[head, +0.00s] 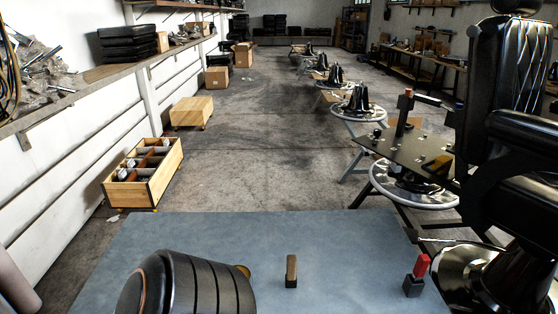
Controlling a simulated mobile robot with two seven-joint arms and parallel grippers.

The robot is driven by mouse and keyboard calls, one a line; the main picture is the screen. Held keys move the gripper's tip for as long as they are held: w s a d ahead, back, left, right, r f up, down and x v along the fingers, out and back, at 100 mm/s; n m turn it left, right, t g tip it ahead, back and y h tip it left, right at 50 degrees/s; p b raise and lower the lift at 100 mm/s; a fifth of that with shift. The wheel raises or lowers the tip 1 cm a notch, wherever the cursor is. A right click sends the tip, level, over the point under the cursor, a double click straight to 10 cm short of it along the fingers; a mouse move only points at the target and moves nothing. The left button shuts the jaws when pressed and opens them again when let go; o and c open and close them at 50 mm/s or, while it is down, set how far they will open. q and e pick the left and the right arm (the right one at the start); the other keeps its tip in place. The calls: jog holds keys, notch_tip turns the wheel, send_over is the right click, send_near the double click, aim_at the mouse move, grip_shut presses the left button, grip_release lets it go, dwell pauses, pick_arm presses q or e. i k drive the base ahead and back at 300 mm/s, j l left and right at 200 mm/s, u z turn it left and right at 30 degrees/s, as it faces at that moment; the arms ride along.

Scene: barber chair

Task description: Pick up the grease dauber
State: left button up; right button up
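A blue-grey table (330,235) fills the front of the head view. A small upright piece (291,268) with a brown face and dark sides stands near its middle; it may be the grease dauber, but I cannot tell for sure. To its right is a dark block (412,287) with a red-topped piece (421,266) beside or on it. At the front left lies a large black ribbed, rounded thing (205,285), cut off by the bottom edge. A small brass-coloured part (243,271) shows just behind its right side. Neither of my grippers is in view.
A black barber chair (510,120) stands close on the right. Beside it, a dark plate (410,150) carries small parts. A wooden crate (145,175) with dark items sits on the floor at left. The table's back and middle are clear.

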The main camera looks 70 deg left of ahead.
aim_at(291, 280)
jog(key=u, duration=2.05)
